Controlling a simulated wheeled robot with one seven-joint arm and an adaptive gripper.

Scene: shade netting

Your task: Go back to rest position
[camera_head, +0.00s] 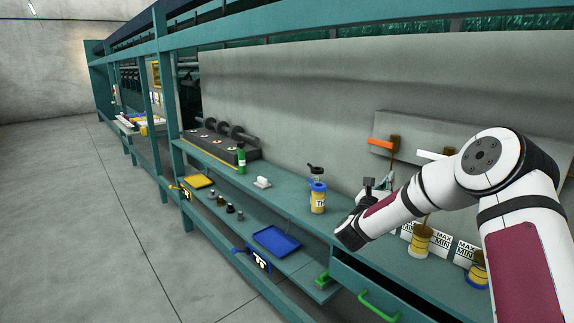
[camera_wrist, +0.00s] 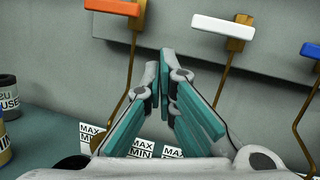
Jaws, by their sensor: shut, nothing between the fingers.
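My gripper shows in the wrist view (camera_wrist: 163,75), its two teal-padded fingers close together with nothing between them. It points toward a grey panel with an orange-handled lever (camera_wrist: 117,8) at the left and a white-handled lever (camera_wrist: 223,27) at the right. In the head view my gripper (camera_head: 369,183) is at the end of my white and maroon arm, over the teal shelf, right of a yellow jar with a blue collar (camera_head: 318,197). The fingertips are small there. The orange lever handle (camera_head: 382,145) also shows in the head view, behind my arm.
Yellow containers (camera_head: 420,243) and MAX/MIN labels (camera_head: 440,245) are below the levers. A green bottle (camera_head: 241,158) stands left. A blue tray (camera_head: 273,241) lies on the lower shelf. A drawer with a green handle (camera_head: 379,305) is at the front. The floor at left (camera_head: 90,230) is clear.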

